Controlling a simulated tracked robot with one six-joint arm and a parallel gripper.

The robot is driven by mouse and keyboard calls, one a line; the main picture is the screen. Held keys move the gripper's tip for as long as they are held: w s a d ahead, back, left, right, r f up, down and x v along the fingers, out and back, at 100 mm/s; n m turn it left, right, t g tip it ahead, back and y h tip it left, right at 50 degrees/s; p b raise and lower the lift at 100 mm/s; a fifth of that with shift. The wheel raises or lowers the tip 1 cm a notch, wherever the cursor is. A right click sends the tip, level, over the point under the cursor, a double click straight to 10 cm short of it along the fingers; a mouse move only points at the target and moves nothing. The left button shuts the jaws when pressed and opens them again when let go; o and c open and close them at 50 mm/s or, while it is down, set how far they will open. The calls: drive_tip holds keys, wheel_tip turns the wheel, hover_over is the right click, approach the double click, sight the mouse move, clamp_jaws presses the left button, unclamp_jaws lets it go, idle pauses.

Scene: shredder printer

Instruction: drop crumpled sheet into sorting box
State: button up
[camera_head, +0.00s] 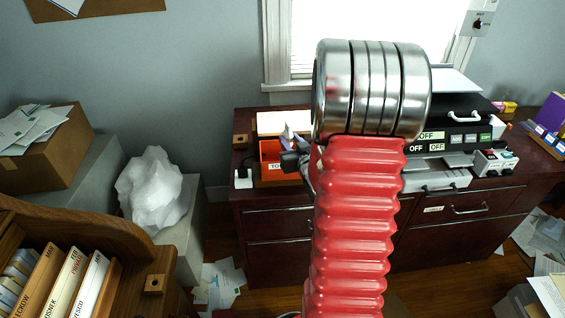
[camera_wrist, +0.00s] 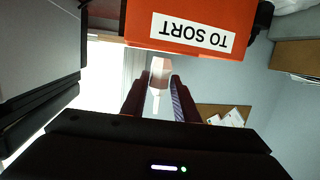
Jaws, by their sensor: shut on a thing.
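The sorting box is an orange box with a white "TO SORT" label. It stands at the left end of the dark red desk in the head view (camera_head: 270,150) and fills the top of the wrist view (camera_wrist: 205,14), where the picture is upside down. My gripper (camera_wrist: 157,88) is shut on a small pale piece, the crumpled sheet (camera_wrist: 159,70), held between the fingertips close to the box's labelled side. I cannot tell whether the sheet is over the box opening. In the head view my red arm hides part of the scene, and my gripper shows only partly beside the box.
The desk (camera_head: 262,215) also bears a black and grey printer (camera_head: 455,125) right of my arm. A large white crumpled mass (camera_head: 150,190) sits on a grey stand at left. A wooden file rack (camera_head: 95,235) is in the left foreground. Papers (camera_head: 218,280) lie on the floor.

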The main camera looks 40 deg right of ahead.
drive_tip(key=shift+f, duration=1.85)
drive_tip(key=o, duration=1.1)
